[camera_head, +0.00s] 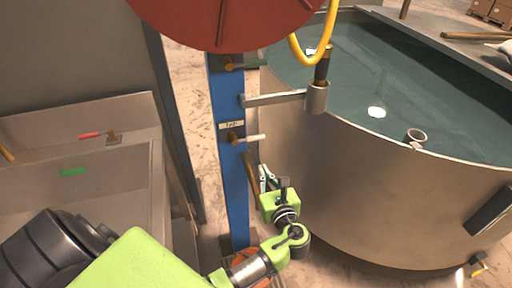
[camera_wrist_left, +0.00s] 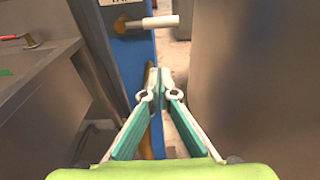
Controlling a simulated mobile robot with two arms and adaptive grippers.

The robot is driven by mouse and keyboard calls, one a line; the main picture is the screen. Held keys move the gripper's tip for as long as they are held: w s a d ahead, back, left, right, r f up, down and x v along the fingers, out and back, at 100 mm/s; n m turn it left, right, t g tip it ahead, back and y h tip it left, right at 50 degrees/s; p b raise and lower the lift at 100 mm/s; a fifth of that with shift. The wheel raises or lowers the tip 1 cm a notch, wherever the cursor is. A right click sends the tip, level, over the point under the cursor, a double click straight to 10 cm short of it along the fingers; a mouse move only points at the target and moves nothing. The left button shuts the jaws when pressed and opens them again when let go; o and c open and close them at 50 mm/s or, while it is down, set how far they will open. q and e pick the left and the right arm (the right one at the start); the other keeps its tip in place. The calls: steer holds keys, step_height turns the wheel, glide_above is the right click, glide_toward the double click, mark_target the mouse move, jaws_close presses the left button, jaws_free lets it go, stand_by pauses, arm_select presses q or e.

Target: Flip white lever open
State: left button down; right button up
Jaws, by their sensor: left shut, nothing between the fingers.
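The white lever (camera_head: 252,137) sticks out to the right from a brass fitting on the blue post (camera_head: 230,185), just below a small white label. It lies about level. In the left wrist view the white lever (camera_wrist_left: 160,21) shows near the top, beyond the fingertips. My left gripper (camera_head: 264,172) is below the lever and apart from it, beside the post. In the wrist view the left gripper (camera_wrist_left: 160,75) has its fingertips together with nothing between them. My right gripper is not in view.
A large metal tank (camera_head: 350,190) of dark liquid stands right of the post. A yellow hose (camera_head: 327,30) hangs above. A red disc (camera_head: 220,18) covers the post's top. A grey sink (camera_head: 80,190) is at left. A brown handle (camera_head: 250,168) hangs beside the post.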

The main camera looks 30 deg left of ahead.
arm_select(q)
steer(key=w+a+r+p, duration=0.2)
steer(key=w+a+p, duration=0.2)
steer(key=w+a, duration=0.2)
steer(key=shift+a, duration=0.6)
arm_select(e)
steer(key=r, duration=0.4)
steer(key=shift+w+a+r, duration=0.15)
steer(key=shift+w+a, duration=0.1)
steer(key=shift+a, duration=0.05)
arm_select(q)
steer(key=shift+w+r, duration=0.1)
steer(key=shift+a+r, duration=0.1)
steer(key=shift+a, duration=0.05)
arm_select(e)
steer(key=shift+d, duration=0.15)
